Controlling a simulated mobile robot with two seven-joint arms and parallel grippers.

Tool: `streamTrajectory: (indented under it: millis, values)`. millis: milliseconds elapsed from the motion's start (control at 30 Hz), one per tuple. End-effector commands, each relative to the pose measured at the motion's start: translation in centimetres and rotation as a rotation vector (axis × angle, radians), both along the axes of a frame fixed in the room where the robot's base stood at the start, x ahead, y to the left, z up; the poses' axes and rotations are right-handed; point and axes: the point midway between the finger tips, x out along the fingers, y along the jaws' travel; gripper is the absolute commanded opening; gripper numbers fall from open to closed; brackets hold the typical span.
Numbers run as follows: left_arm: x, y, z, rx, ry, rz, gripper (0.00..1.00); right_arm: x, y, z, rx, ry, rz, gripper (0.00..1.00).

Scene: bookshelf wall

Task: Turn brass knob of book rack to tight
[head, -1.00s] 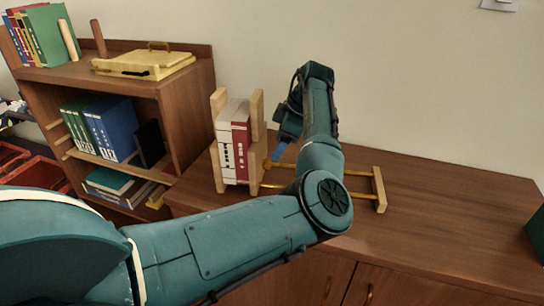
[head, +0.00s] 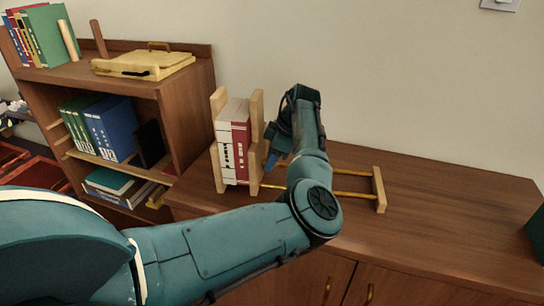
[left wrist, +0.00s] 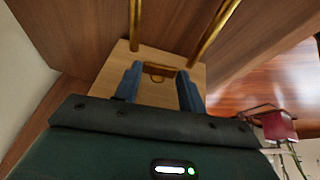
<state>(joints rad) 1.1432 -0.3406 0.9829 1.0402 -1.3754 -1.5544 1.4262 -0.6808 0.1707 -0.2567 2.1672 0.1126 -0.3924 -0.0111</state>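The book rack stands on the cabinet top, with a light wood end plate (head: 379,189) at its right and brass rails (head: 350,173). White and dark red books (head: 240,150) stand upright between its two left wooden plates. My left gripper (head: 271,160) is at the right face of the plate (head: 256,130) beside the red book. In the left wrist view the two blue fingers (left wrist: 158,72) stand apart, open, facing that light wood plate (left wrist: 155,96). The brass knob (left wrist: 157,79) shows between them, and I see no clear contact. In the head view the knob is hidden. My right gripper is not in view.
A wooden shelf unit (head: 185,125) with books and a yellow case (head: 143,65) stands left of the rack. The wall is close behind. The cabinet top (head: 455,215) is clear to the right. A dark green object (head: 536,235) is at the right edge.

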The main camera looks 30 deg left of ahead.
Motion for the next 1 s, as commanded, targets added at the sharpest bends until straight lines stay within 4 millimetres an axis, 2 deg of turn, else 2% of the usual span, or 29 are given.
streamTrajectory:
  millis: [33, 267, 700, 1000]
  values:
    - [-0.01, -0.01, 0.01, 0.000, 0.001, 0.000, 0.36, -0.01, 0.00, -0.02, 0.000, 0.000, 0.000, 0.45]
    - [-0.02, -0.02, 0.00, 0.000, 0.001, 0.000, 0.17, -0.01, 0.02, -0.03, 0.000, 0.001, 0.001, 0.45]
    - [0.35, 0.10, 0.09, -0.043, 0.101, -0.002, 0.17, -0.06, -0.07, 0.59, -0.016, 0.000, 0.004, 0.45]
    - [0.31, 0.04, 0.00, -0.046, 0.107, -0.002, 0.17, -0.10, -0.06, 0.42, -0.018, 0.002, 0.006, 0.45]
